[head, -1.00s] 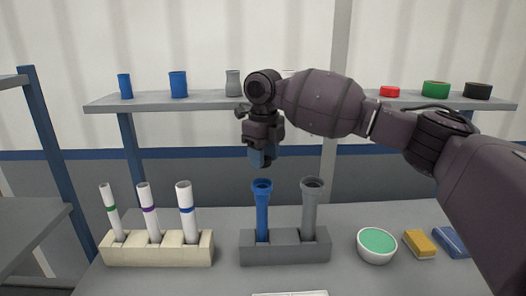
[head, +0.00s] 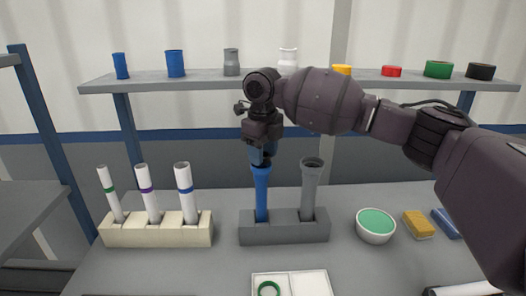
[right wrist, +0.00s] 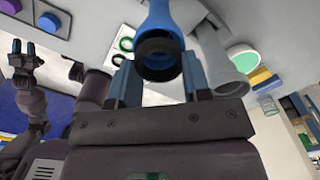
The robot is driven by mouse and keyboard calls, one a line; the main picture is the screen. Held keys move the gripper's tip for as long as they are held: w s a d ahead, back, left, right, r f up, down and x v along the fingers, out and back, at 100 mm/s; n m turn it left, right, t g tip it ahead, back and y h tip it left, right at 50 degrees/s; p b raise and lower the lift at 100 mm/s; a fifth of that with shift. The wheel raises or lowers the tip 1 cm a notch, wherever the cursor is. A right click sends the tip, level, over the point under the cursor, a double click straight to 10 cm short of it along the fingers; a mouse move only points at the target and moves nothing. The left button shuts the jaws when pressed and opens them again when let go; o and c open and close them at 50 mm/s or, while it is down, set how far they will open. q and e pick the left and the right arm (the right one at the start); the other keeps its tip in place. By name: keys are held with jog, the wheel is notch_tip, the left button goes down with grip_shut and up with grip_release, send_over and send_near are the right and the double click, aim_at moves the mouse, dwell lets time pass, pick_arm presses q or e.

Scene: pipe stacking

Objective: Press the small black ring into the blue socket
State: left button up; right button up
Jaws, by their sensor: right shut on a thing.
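The blue socket is the flared top of a blue pipe (head: 261,190), upright in the left part of a grey block (head: 285,233). My right gripper (head: 263,155) is directly above the mouth and hides it in the head view. In the right wrist view the blue fingers of my right gripper (right wrist: 160,78) are shut on the small black ring (right wrist: 160,58), which lies at the mouth of the blue pipe (right wrist: 163,18). I cannot tell how far in the ring sits. My left gripper (right wrist: 23,47) shows small in the right wrist view, its fingertips apart and empty.
A grey pipe (head: 311,185) stands close on the right. A cream rack (head: 157,235) with white tubes is on the left. A white tray (head: 310,284) with a green ring (head: 268,288) lies in front. A bowl (head: 375,226) is at right; a shelf (head: 210,84) runs behind.

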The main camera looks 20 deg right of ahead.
dwell(0.3)
jog(key=shift+f+p, duration=0.15)
jog(key=shift+p, duration=0.15)
dwell(0.7)
dwell(0.6)
jog(key=shift+f, duration=0.1)
jog(key=o, duration=1.4)
jog(key=shift+c, duration=0.2)
